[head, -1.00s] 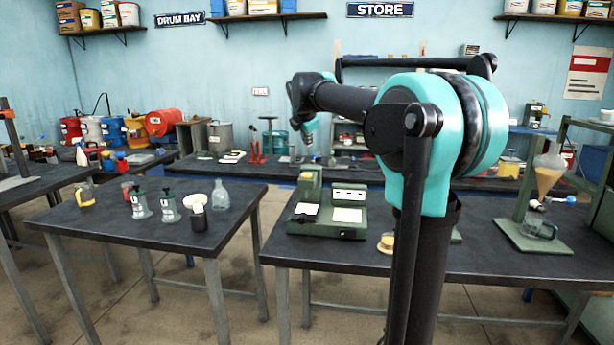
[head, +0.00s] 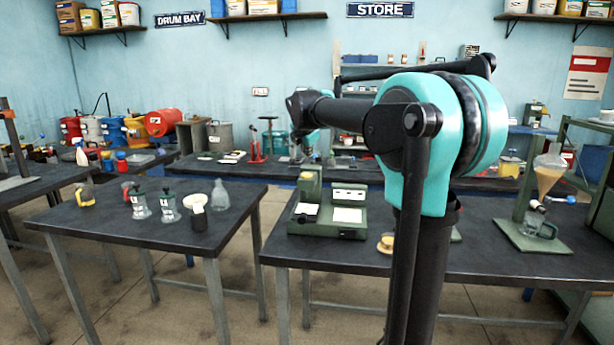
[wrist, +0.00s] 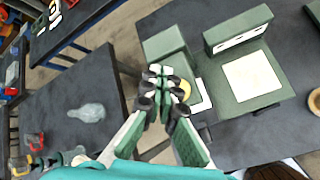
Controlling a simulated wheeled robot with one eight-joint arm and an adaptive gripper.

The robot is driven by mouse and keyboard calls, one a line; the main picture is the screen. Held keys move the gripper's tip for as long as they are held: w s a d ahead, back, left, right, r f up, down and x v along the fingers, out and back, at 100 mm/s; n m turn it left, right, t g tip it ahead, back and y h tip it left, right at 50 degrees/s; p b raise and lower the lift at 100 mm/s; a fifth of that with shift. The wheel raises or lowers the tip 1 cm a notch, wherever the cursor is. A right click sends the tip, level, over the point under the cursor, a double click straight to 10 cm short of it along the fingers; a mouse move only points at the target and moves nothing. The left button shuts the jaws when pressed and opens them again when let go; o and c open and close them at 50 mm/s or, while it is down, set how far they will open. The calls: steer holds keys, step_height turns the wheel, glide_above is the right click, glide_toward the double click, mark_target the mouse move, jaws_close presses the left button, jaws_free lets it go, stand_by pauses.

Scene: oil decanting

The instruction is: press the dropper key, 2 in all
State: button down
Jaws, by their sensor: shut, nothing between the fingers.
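A green bench device (head: 327,232) stands on the right-hand table, with a green post (head: 311,182) at its left and a white-faced panel (head: 349,192) behind a pale pad (head: 347,215). It also shows in the wrist view (wrist: 255,103). My gripper (wrist: 166,86) is shut and empty, its fingertips in front of the device's left part in the wrist view. A small yellow piece (wrist: 186,88) shows partly behind the fingers. I cannot tell whether the fingers touch anything. No part can be clearly made out as the dropper key. In the head view, my gripper (head: 303,150) is small and partly blurred.
A funnel stand (head: 522,200) is at the right. A gap of floor separates the two tables. A round yellow-topped piece (head: 386,242) sits right of the device.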

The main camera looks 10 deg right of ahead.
mark_target(307, 175)
steer(key=shift+f, duration=2.3)
steer(key=shift+f, duration=0.1)
steer(key=shift+f, duration=0.3)
steer(key=shift+f, duration=0.45)
steer(key=shift+r, duration=0.1)
stand_by(0.5)
steer(key=shift+r, duration=0.75)
steer(key=shift+r, duration=2.5)
